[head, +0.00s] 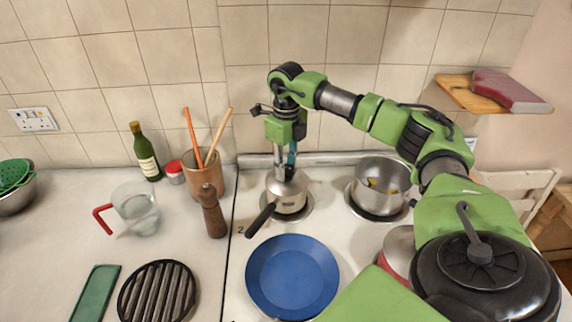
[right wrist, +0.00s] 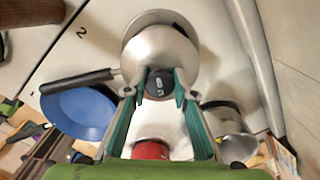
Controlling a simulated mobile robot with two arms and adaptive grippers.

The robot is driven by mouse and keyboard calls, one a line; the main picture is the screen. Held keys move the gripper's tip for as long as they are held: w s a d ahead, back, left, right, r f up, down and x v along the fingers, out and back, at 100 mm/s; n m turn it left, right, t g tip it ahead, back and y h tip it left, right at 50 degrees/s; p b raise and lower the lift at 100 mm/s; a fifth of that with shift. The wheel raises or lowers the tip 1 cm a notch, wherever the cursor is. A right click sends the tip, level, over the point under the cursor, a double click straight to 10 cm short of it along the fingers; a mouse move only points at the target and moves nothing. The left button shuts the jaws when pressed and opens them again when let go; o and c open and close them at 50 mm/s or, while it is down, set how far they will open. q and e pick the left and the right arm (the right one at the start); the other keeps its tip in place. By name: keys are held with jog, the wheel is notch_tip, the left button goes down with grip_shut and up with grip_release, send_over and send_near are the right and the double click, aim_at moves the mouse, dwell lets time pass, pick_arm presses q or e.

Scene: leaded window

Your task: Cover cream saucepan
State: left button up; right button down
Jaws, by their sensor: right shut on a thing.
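The cream saucepan (head: 289,202) stands on a back hob plate, its black handle (head: 261,219) pointing to the front left. A pale metal lid (head: 274,184) with a black knob is on top of it; the lid also shows in the right wrist view (right wrist: 160,48). My right gripper (head: 289,176) reaches down from above, and its fingers (right wrist: 160,88) are shut on the black knob. The lid looks level and centred over the pan. Whether it rests fully on the rim I cannot tell. My left gripper is not in view.
An open steel pot (head: 381,183) with yellow pieces inside stands right of the saucepan. A blue pan (head: 292,276) is in front, and a red pot (head: 398,249) is partly hidden by my arm. A wooden pepper mill (head: 212,212) and utensil jar (head: 200,178) stand to the left.

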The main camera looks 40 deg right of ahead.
jog(key=c, duration=1)
grip_release()
jog(key=shift+c, duration=0.2)
jog(key=shift+r+p, duration=2.75)
jog(key=shift+r, duration=0.8)
jog(key=shift+f, duration=0.1)
